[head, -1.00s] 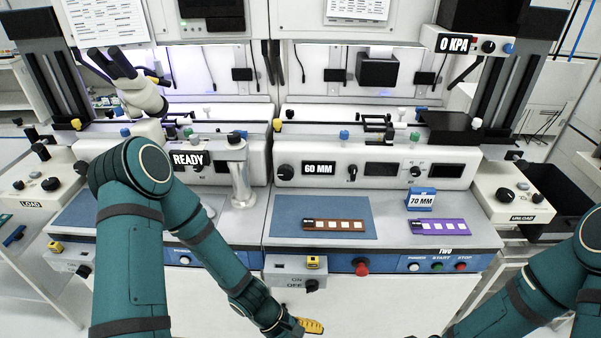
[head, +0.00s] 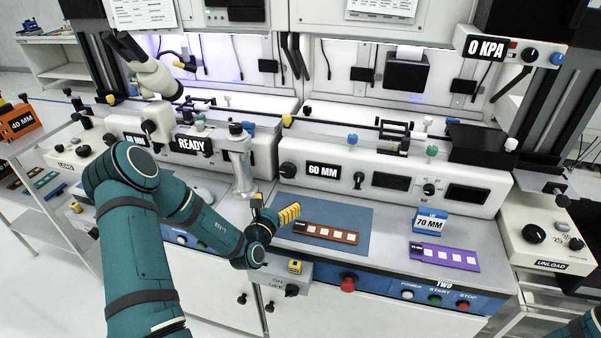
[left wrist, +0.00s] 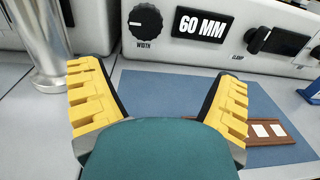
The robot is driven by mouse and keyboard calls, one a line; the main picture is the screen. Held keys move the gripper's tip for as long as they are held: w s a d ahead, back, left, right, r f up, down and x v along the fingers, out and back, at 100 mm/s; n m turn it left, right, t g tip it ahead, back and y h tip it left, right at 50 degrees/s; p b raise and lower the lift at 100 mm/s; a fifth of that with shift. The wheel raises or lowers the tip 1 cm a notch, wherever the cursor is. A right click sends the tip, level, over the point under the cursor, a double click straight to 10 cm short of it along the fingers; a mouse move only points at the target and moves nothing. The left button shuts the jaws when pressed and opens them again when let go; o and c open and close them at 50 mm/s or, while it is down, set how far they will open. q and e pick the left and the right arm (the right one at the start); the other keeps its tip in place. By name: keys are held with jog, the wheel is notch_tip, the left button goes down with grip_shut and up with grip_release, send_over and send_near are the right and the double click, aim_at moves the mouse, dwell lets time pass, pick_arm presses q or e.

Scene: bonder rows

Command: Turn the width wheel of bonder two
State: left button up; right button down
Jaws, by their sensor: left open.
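The width wheel of bonder two is a black round knob (head: 288,170) at the left end of its front panel. In the left wrist view the knob (left wrist: 146,21) has a white mark and the word WIDTH under it. The display (head: 323,170) beside it reads 60 MM. My left gripper (head: 276,209) has yellow fingers and is in front of and below the knob, apart from it. In the left wrist view the gripper (left wrist: 158,95) is open and empty, with the knob beyond and between its fingers. My right gripper is out of view.
A brown strip (head: 326,232) lies on the blue mat (head: 345,210). A metal post (head: 241,170) rises left of the knob. A red button (head: 348,283) is on the front edge.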

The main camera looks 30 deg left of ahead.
aim_at(287, 174)
pick_arm(q)
jog(key=shift+w+a+n+y, duration=0.15)
jog(key=shift+a+n+y, duration=0.4)
jog(key=shift+a, duration=0.3)
jog(key=b+x, duration=0.1)
jog(key=x, duration=1.2)
jog(key=shift+w+f+b, duration=0.1)
jog(key=shift+w+b, duration=0.1)
jog(key=shift+b, duration=0.2)
jog(key=shift+c, duration=0.4)
jog(key=c, duration=1.1)
